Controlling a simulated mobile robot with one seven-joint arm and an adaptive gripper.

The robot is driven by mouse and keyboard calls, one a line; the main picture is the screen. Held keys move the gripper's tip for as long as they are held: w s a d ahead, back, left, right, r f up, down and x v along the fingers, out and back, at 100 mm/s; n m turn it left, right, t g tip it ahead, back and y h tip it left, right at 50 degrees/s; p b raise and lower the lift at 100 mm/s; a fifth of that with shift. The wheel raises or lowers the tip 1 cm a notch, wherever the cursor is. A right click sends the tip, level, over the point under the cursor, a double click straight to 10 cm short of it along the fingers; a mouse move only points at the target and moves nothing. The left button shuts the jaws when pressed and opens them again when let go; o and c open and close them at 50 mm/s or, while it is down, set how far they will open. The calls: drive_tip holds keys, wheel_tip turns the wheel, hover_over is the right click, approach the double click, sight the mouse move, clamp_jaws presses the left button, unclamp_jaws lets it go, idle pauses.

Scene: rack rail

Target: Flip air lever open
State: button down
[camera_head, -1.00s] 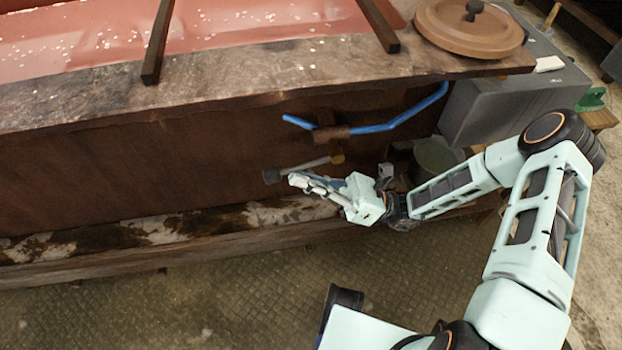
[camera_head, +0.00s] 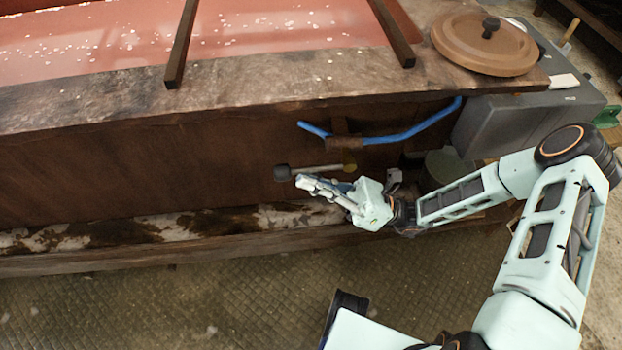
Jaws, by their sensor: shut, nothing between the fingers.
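The air lever (camera_head: 315,169) is a pale rod with a dark knob (camera_head: 282,173) at its left end. It lies nearly level against the brown front of the tank, below the blue hose. Its right end meets a yellowish fitting (camera_head: 349,164), partly hidden behind my gripper. My gripper (camera_head: 300,181) is shut and empty, its fingers pointing left. The fingertips are just below the rod, close to the knob; I cannot tell whether they touch it.
A blue hose (camera_head: 415,130) runs along the tank front (camera_head: 110,170) above the lever. A grey box (camera_head: 520,118) and a green bucket (camera_head: 448,165) stand to the right. A wooden ledge (camera_head: 90,265) runs below. A round brown lid (camera_head: 470,50) lies on the tank's top edge.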

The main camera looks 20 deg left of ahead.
drive_tip(key=shift+f, duration=0.1)
drive_tip(key=w+d+f+b, duration=0.1)
drive_tip(key=w+d+f, duration=0.1)
drive_tip(key=d+f, duration=0.5)
drive_tip(key=shift+d+f+b, duration=0.2)
drive_tip(key=shift+f+b, duration=0.2)
drive_tip(key=shift+f, duration=1.4)
